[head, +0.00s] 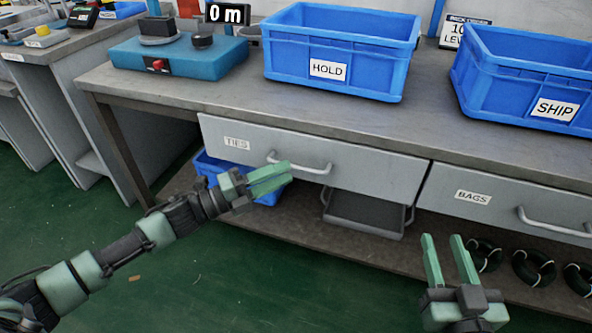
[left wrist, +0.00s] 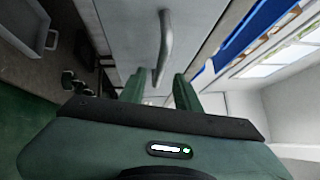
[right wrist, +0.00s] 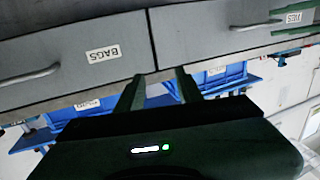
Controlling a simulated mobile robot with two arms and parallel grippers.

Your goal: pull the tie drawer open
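The tie drawer (head: 225,160), labelled TIES, is a light grey front under the bench top and looks closed, about flush with the bags drawer. Its curved metal handle (head: 315,170) shows in the head view and ahead in the left wrist view (left wrist: 166,40). My left gripper (head: 287,172) is at the left part of the handle, in front of the drawer. In the left wrist view its fingers are open (left wrist: 160,85), with the near end of the handle in line with the gap; contact cannot be told. My right gripper (head: 446,240) is open and empty, low before the bags drawer.
The bags drawer (head: 445,205) adjoins at right. Blue bins marked HOLD (head: 345,85) and SHIP (head: 510,105) and a teal device (head: 200,62) stand on the bench. A blue bin (head: 208,165), a grey tray (head: 360,217) and black coils (head: 485,252) sit underneath.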

